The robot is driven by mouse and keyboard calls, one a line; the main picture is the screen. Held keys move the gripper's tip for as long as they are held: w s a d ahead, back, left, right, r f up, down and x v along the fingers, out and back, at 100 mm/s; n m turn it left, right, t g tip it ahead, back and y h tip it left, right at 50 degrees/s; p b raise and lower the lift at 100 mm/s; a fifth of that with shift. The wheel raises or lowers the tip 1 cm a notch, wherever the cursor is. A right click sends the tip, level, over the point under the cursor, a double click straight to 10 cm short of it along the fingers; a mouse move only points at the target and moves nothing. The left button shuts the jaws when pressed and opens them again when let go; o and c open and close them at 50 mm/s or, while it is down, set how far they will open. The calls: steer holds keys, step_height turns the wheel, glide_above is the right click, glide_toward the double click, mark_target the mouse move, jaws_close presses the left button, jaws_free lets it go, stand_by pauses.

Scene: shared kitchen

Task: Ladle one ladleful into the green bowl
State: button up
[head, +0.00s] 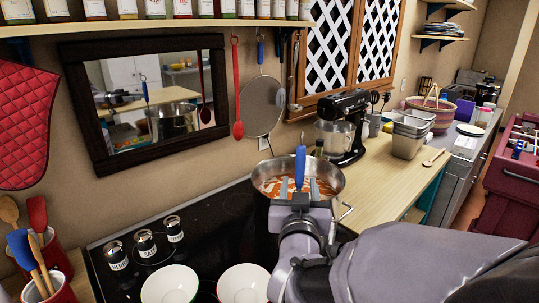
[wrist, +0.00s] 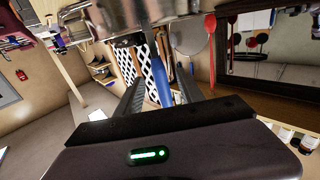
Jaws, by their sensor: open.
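A steel pot (head: 263,190) with red-orange soup stands at the back right of the stove. A blue handle (head: 300,158) rises upright at the pot, seemingly the ladle's; its lower end is hidden. My gripper (head: 300,188) is in front of it, fingers open on either side of the handle. In the wrist view the blue handle (wrist: 163,88) shows between the two spread fingers, and the pot's steel side (wrist: 150,18) fills the top. Two bowls, the left one (head: 170,285) and the right one (head: 244,285), stand at the front of the stove.
Several labelled jars (head: 145,243) stand left of the pot. Utensil crocks (head: 62,290) are at the lower left. A black stand mixer (head: 345,125) and grey bins (head: 410,130) stand on the right counter. A strainer (head: 262,107) and red spoon (head: 237,90) hang behind.

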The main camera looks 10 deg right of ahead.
mark_target(300, 161)
steer(key=x, duration=0.7)
steer(key=shift+f, duration=0.1)
steer(key=shift+c, duration=0.3)
jaws_close()
stand_by(1.2)
steer(key=shift+r+p, duration=0.5)
steer(key=shift+r, duration=1.1)
steer(key=shift+w+f, duration=0.1)
